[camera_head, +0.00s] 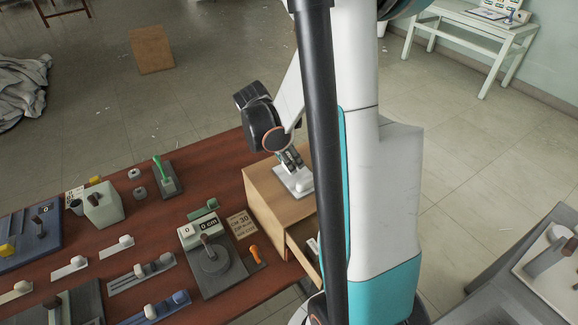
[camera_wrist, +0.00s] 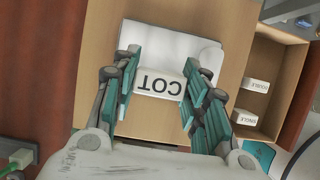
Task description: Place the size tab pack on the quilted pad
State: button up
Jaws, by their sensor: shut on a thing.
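The size tab pack, a small white block marked "COT" (camera_wrist: 159,83), sits between the fingers of my gripper (camera_wrist: 160,88), which is shut on it. The quilted pad (camera_wrist: 180,42) is a white slab on top of a light wooden drawer unit (camera_wrist: 222,20). In the wrist view the pack overlaps the pad's near part. I cannot tell whether it touches the pad or is just above it. In the head view my gripper (camera_head: 291,160) points down over the pad (camera_head: 299,186), and the pack is not clear there.
The drawer (camera_wrist: 271,75) at the unit's right side is open and holds white packs marked "DOUBLE" (camera_wrist: 255,85) and "SINGLE" (camera_wrist: 244,117). The reddish table (camera_head: 218,170) left of the unit carries several jigs, gauges and a green-handled stamp (camera_head: 163,175).

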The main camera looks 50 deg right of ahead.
jog(key=shift+f, duration=1.3)
jog(key=shift+f+b, duration=0.1)
jog(key=shift+b, duration=0.25)
jog(key=o, duration=1.1)
jog(key=shift+r, duration=0.2)
jog(key=p+v, duration=0.3)
jog(key=v, duration=0.9)
jog(key=shift+f, duration=0.1)
